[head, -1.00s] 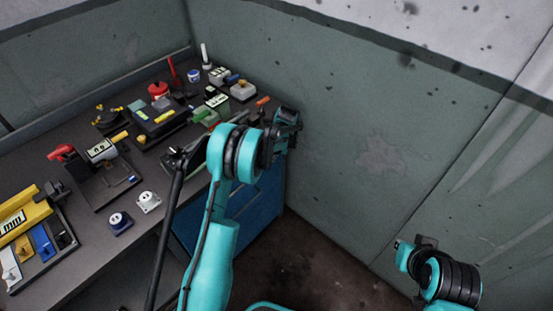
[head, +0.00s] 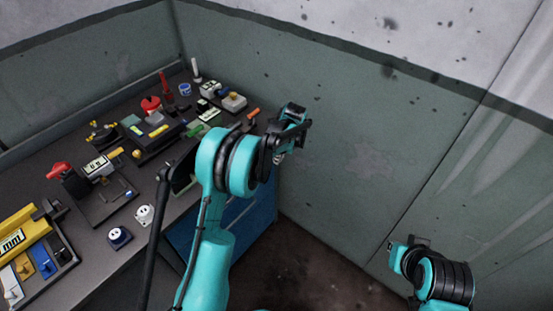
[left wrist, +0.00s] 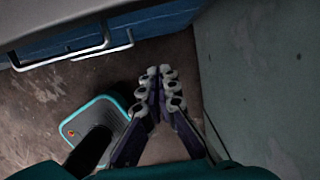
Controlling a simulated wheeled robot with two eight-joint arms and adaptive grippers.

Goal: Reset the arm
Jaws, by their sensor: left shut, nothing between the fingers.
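My left arm rises in the middle of the head view and bends at a teal and black joint. My left gripper (head: 279,158) hangs past that joint, by the corner of the wall and off the workbench. It also shows in the left wrist view (left wrist: 160,74), pointing down over the floor, its fingers together with nothing between them. My right arm (head: 438,278) shows at the lower right of the head view by the wall. I do not see its fingers.
The green wall (head: 350,140) is close; the brown floor (head: 315,270) is clear.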

